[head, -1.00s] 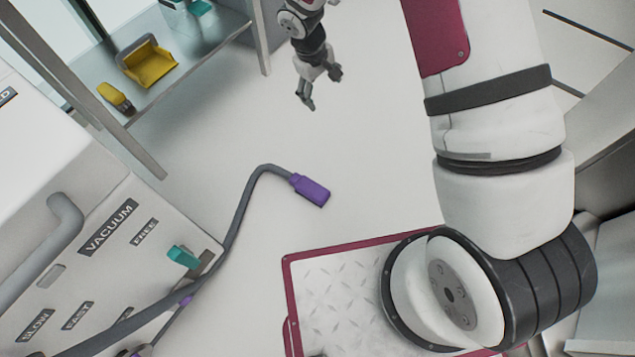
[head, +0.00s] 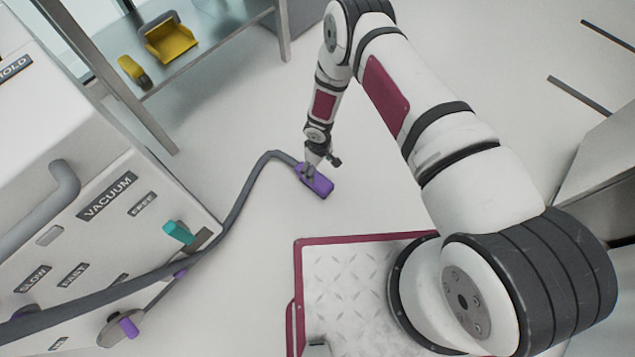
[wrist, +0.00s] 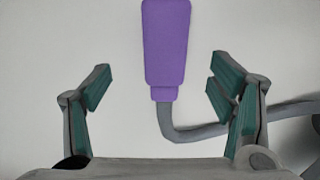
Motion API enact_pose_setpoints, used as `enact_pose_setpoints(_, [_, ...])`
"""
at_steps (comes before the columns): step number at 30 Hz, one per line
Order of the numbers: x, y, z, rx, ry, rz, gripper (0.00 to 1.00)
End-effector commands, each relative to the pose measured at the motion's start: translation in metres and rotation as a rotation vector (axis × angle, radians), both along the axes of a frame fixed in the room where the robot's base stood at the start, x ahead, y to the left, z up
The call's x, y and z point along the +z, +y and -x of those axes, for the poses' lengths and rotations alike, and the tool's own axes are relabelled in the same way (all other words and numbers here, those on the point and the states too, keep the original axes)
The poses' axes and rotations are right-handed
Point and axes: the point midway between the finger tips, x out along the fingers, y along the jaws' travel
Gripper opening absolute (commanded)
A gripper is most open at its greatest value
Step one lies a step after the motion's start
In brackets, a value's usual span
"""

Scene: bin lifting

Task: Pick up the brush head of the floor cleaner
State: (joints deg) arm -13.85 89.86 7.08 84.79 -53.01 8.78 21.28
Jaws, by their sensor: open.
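The brush head (head: 321,184) is a purple block on the end of a grey hose (head: 240,205), lying on the pale floor in the head view. In the wrist view the brush head (wrist: 166,45) points away at top centre, with its neck and the hose bend nearer me. My gripper (head: 320,166) is over the brush head in the head view and partly covers it. In the wrist view my gripper (wrist: 158,88) is open, with one green-padded finger on each side of the purple head's line and clear gaps on both sides. Its height above the head is hard to tell.
The white floor cleaner body (head: 110,230) with its labelled panel and teal lever (head: 179,232) stands at left. A metal shelf (head: 205,50) with a yellow dustpan (head: 168,40) is at top left. Floor around the brush head is clear.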

Motion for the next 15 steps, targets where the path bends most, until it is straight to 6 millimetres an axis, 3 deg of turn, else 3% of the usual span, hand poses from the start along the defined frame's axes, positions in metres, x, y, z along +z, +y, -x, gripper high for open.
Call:
enact_pose_setpoints(1, [-0.015,0.000,0.001,-0.001,0.002,0.001,0.77])
enact_pose_setpoints(6, [-0.042,0.000,0.000,-0.002,0.001,0.001,0.77])
enact_pose_setpoints(15, [-0.058,0.001,0.000,-0.001,0.000,0.001,0.77])
